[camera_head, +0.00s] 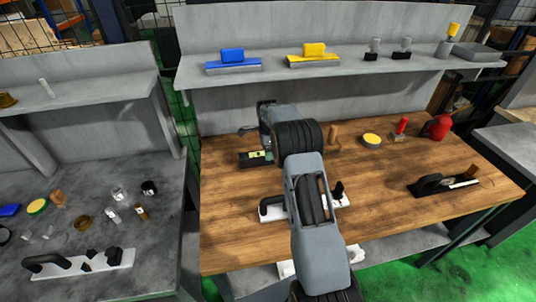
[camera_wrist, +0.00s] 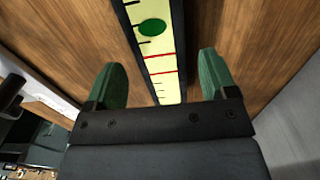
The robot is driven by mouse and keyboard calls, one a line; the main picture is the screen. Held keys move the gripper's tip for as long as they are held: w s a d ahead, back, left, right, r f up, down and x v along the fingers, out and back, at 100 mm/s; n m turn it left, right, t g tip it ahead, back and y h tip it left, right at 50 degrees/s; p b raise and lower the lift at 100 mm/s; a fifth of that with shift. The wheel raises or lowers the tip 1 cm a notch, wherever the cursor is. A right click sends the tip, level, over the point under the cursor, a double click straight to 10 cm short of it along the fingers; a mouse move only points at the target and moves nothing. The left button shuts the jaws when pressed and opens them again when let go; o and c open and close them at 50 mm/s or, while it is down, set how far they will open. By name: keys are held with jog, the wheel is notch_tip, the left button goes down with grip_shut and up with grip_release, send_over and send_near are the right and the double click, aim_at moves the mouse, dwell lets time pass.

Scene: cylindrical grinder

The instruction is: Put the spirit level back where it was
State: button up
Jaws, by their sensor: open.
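The spirit level (camera_head: 250,159) lies on the wooden workbench (camera_head: 375,215), towards its back left. It has a dark body and a yellow-green vial. In the wrist view the level (camera_wrist: 152,28) shows close up as a yellow strip with a green bubble and red lines, running between the fingers. My gripper (camera_wrist: 162,75) is open, with one green finger on each side of the level and gaps between them. My arm hides part of the level in the head view. I cannot tell whether the level touches the fingers lower down.
The shelf above holds a blue block (camera_head: 232,57), a yellow block (camera_head: 314,52) and small tools. A yellow disc (camera_head: 371,140), a red-handled tool (camera_head: 401,126) and a red object (camera_head: 437,127) stand right of my arm. A black hand plane (camera_head: 440,183) lies at the right.

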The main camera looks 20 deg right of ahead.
jog(key=shift+r, duration=2.45)
jog(key=shift+w+n, duration=0.1)
jog(key=shift+n, duration=0.4)
jog(key=shift+f+n, duration=0.3)
jog(key=shift+n, duration=0.4)
jog(key=shift+s+a+f+n, duration=0.1)
jog(key=shift+s+f+n, duration=0.3)
jog(key=shift+f+n, duration=0.15)
jog(key=shift+s+a+f+n, duration=0.1)
jog(key=shift+s+f+n, duration=0.25)
jog(key=shift+f+n, duration=0.15)
jog(key=s+n, duration=0.2)
jog(key=s+a+n, duration=0.1)
jog(key=s+n, duration=0.1)
jog(key=shift+a+r+g, duration=0.1)
jog(key=shift+a+g, duration=0.05)
jog(key=shift+g, duration=0.15)
jog(key=s+a+r+n+t, duration=0.1)
jog(key=s+a+r+n, duration=0.2)
jog(key=s, duration=0.6)
jog(key=s+a+r+n+t, duration=0.2)
jog(key=s+a+r+n, duration=0.2)
jog(key=s, duration=0.5)
jog(key=s+a+r+n+t, duration=0.1)
jog(key=s+a+r+n, duration=0.2)
jog(key=s, duration=0.6)
notch_tip(320, 180, up, 3)
jog(key=shift+a+f+n+t, duration=0.2)
jog(key=shift+a+n+t, duration=0.15)
jog(key=shift+n, duration=0.5)
